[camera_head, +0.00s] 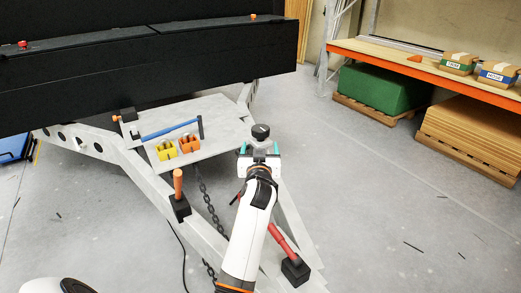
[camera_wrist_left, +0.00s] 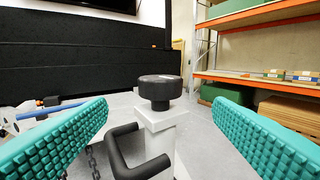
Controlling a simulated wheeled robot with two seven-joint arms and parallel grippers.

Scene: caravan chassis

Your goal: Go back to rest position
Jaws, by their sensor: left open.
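My left gripper (camera_head: 259,150) is at the middle of the head view, at the end of my white arm. Its teal finger pads are wide apart in the left wrist view (camera_wrist_left: 160,135), with nothing held between them. A black knob (camera_wrist_left: 160,88) on a pale post (camera_wrist_left: 160,128) stands beyond the pads, centred in the gap. The knob also shows in the head view (camera_head: 261,131), just past the gripper. A black bent handle (camera_wrist_left: 135,160) sits on the near side of the post. Contact with the pads is not visible. My right gripper is not in view.
A grey chassis plate (camera_head: 217,150) holds a blue-handled hammer (camera_head: 170,130), a yellow block (camera_head: 166,150) and an orange block (camera_head: 189,145). A red-handled lever (camera_head: 283,242) and an orange-handled lever (camera_head: 178,184) rise from the frame. Shelving (camera_head: 440,72) stands right.

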